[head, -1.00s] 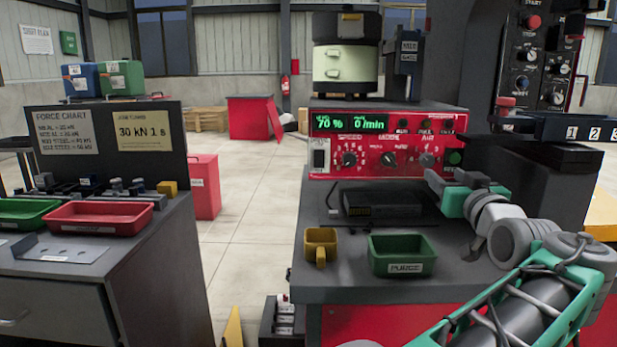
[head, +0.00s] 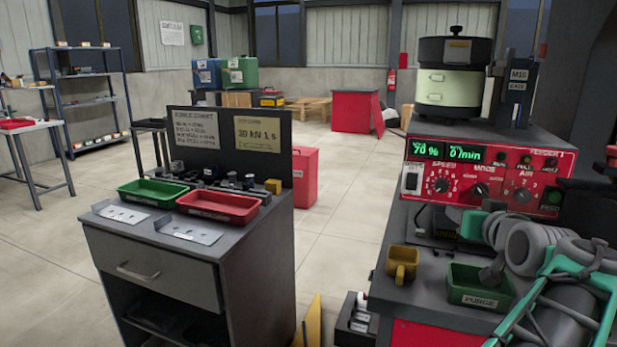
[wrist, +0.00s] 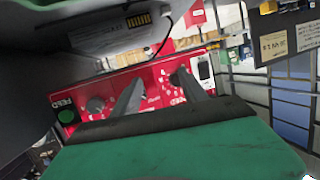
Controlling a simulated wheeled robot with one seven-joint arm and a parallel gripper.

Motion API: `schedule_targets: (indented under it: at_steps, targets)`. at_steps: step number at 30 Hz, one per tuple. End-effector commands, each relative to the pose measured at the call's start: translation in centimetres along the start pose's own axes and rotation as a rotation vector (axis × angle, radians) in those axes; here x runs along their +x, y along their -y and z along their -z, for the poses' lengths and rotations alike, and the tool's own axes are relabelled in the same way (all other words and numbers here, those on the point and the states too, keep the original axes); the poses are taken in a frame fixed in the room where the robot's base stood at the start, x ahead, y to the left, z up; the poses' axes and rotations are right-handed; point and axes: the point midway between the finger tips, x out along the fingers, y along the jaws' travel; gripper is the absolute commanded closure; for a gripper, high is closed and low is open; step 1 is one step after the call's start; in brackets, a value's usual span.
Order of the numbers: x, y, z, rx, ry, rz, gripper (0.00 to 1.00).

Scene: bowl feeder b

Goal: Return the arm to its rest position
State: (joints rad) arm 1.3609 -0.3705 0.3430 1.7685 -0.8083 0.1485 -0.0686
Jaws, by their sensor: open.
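My arm reaches in from the lower right of the head view, over the feeder bench (head: 388,275). My gripper, with its green housing, is in front of the red feeder control panel (head: 490,178); its fingers are hard to make out there. In the wrist view my gripper (wrist: 157,90) shows two dark fingers spread apart with nothing between them. The red panel (wrist: 150,80) and its knobs lie beyond the fingers, seen tilted. Whether the fingers touch the panel cannot be told.
The bowl feeder (head: 455,75) stands above the panel. A grey cabinet (head: 160,270) with green and red trays stands left. Open floor (head: 335,245) lies between.

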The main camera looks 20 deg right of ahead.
Motion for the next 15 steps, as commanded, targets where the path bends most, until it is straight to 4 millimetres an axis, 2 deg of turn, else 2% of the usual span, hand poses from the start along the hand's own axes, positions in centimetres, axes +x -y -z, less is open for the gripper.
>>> schedule_targets:
  at_steps: [1,2,5,6,8,9,11,12,15]
  targets:
    - [0.2,3.5,1.6,-0.006,0.051,0.042,0.49]
    - [0.4,5.5,1.6,-0.009,0.087,0.065,0.49]
    - [-0.1,13.4,1.1,-0.034,0.239,0.147,0.49]
    - [-0.9,16.7,0.6,-0.051,0.311,0.182,0.49]
    - [-2.7,21.4,-0.4,-0.083,0.418,0.229,0.49]
    - [-4.3,24.1,-1.1,-0.11,0.488,0.258,0.49]
    - [-7.3,27.8,-2.3,-0.156,0.592,0.297,0.49]
    - [-9.6,29.8,-3.0,-0.192,0.66,0.318,0.49]
    - [-15.7,33.3,-4.7,-0.29,0.815,0.358,0.49]
